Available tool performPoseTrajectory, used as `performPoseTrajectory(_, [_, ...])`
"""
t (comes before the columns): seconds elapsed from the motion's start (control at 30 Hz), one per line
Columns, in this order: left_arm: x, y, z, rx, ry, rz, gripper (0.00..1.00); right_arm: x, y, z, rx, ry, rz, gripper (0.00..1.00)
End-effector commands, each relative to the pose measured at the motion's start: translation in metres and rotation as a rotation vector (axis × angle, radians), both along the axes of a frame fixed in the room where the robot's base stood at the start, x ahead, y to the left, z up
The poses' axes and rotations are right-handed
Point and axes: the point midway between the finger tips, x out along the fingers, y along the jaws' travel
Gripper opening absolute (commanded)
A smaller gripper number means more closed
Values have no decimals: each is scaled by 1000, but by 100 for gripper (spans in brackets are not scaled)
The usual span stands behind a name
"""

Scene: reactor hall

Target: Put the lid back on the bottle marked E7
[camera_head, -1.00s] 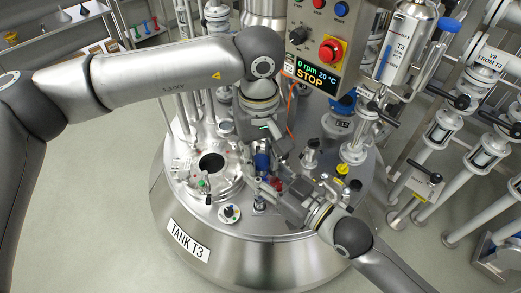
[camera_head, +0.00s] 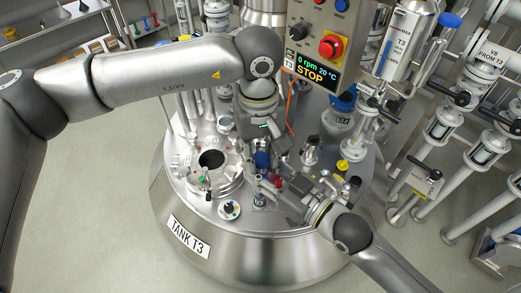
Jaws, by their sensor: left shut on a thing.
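My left gripper (camera_head: 263,148) points down over the lid of tank T3 (camera_head: 282,248). It is shut on a blue thing (camera_head: 262,160), which looks like a lid. My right gripper (camera_head: 262,183) comes in from the lower right, just below the left one. Its fingers are close to a small upright piece (camera_head: 259,199) under the blue thing. Whether this piece is the bottle, and whether the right fingers hold it, I cannot tell. No E7 mark can be read.
The round open port (camera_head: 211,160) lies left of the grippers. A red part (camera_head: 277,181) and a small dial (camera_head: 229,210) are close by. The control panel (camera_head: 318,45) hangs above. Pipes and valves (camera_head: 440,125) crowd the right. Floor at left is clear.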

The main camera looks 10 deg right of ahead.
Motion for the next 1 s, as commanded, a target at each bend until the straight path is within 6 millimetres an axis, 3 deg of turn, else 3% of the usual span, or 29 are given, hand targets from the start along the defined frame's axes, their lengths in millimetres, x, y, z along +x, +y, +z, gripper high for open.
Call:
performPoseTrajectory(0.03, [-3, 1, -9, 5, 12, 0, 21, 1, 1, 20, 34, -39, 1, 0])
performPoseTrajectory(1.0, [-4, 0, -20, 0, 19, -3, 28, 1, 1, 21, 37, -41, 0, 0])
